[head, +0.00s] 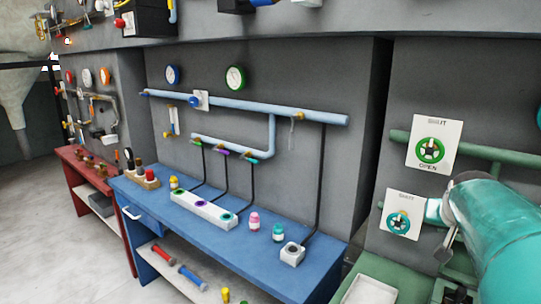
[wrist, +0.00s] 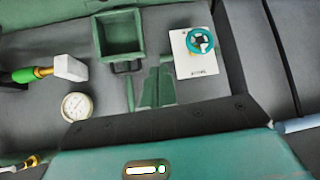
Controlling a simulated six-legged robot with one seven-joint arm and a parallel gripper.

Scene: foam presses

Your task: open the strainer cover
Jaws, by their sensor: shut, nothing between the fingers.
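No part is clearly readable as the strainer cover. A green square box (wrist: 120,35) with a dark handle on its near side stands at the top of the wrist view and looks hollow; whether it is the strainer I cannot tell. In the head view my teal arm reaches in from the right, in front of the wall with the cards; the fingers are hard to make out there.
A card with a teal handwheel (wrist: 200,41) and a round gauge (wrist: 76,106) flank my gripper. A white tray (head: 369,291) sits low right. A blue bench (head: 180,222) stands left of my arm.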

